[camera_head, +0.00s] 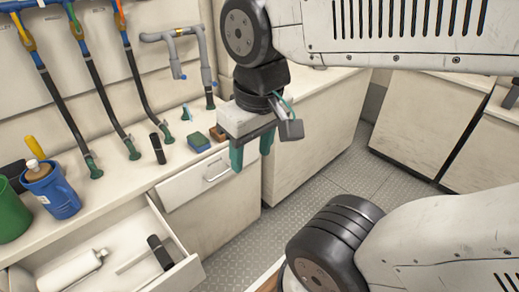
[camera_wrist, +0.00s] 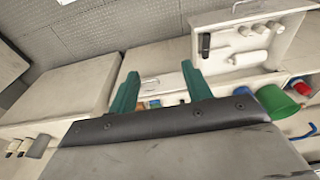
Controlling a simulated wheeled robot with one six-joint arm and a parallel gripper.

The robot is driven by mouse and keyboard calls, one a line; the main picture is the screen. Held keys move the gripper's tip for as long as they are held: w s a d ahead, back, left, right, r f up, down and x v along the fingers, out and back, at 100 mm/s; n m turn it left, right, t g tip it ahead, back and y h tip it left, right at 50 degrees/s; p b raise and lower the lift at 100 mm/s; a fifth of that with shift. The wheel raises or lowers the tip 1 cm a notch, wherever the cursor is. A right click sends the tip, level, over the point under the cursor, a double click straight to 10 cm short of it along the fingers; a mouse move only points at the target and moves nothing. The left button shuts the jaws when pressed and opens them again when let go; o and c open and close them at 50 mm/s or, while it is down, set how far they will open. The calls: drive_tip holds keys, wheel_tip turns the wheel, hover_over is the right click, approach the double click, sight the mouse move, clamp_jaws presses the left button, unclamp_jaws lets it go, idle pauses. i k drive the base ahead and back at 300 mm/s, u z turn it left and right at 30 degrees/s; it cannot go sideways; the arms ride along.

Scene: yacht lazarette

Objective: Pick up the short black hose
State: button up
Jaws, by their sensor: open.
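A short black cylinder (camera_head: 160,252), which looks like a short hose, lies in the open drawer (camera_head: 187,272) at lower left. A black piece also shows in that drawer in the wrist view (camera_wrist: 205,45). A second short black cylinder (camera_head: 157,149) is on the counter; I cannot tell which is the hose. My gripper (camera_head: 252,152) is open and empty, its green fingers pointing down in front of the counter edge, to the right of and above the open drawer. Its fingers also show apart in the wrist view (camera_wrist: 160,75).
The drawer also holds a white bottle (camera_head: 72,271). On the counter (camera_head: 120,185) stand a blue jug (camera_head: 52,190), a green container (camera_head: 12,215) and a blue-green sponge (camera_head: 198,142). Hoses hang along the wall. The grey floor (camera_head: 300,205) is clear.

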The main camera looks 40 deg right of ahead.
sight(154, 138)
drive_tip(key=z, duration=2.5)
drive_tip(key=k, duration=1)
drive_tip(key=u, duration=2.5)
drive_tip(key=i, duration=0.5)
drive_tip(key=z, duration=0.05)
